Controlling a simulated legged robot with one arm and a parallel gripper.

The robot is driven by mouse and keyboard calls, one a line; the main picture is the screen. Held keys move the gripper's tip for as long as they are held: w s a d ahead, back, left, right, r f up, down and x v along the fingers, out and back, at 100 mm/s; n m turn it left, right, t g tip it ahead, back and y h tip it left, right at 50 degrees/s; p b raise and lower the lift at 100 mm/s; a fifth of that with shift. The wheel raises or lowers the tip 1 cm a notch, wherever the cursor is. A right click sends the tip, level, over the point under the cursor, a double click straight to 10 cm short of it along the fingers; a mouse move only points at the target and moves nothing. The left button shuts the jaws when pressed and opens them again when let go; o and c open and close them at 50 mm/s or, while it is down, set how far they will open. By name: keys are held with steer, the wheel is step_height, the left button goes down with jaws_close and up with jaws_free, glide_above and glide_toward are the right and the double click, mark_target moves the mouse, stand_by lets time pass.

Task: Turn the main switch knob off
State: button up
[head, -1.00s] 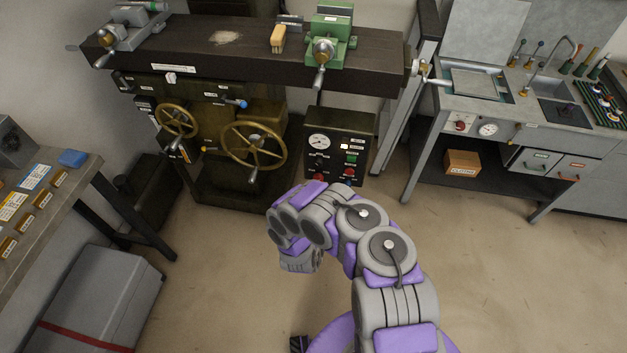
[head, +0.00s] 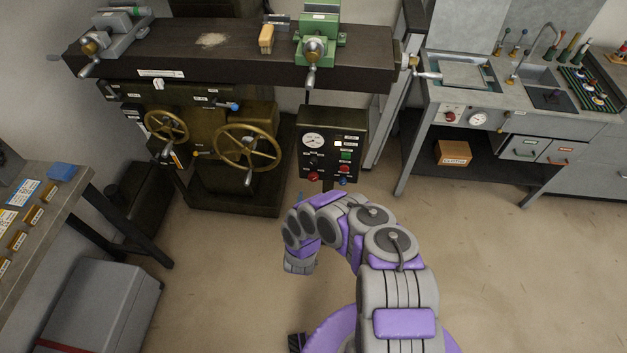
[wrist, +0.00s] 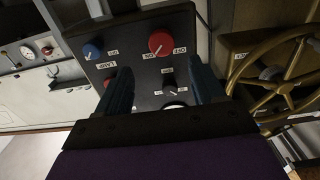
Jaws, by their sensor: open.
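The dark control panel (head: 333,128) stands beneath the right part of the workbench. A red knob (head: 314,176) sits at its lower left; in the wrist view the red knob (wrist: 162,43) has OFF and ON labels beside it. Its pale mark appears to point toward the ON label, but it is small. My gripper (wrist: 163,88) is open and empty, its two blue fingers spread in front of the panel. The red knob lies beyond the fingertips, between their lines, and is not touched. In the head view my arm hides most of the gripper.
A blue knob (wrist: 92,50) sits beside the red one. A small black knob (wrist: 170,90) shows between the fingers. A brass handwheel (head: 247,147) stands left of the panel. A grey bench with a sink (head: 550,95) is at right. The floor before the panel is clear.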

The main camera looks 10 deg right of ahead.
mark_target(313, 179)
steer(key=b+x, duration=0.1)
steer(key=x, duration=0.7)
steer(key=shift+w+d+f, duration=0.1)
steer(key=shift+w+d, duration=0.1)
steer(key=shift+w, duration=0.15)
steer(key=shift+a, duration=0.4)
steer(key=shift+c, duration=0.9)
steer(key=shift+d, duration=0.25)
steer(key=c, duration=0.6)
steer(key=shift+c, duration=1.2)
steer(key=shift+a, duration=0.1)
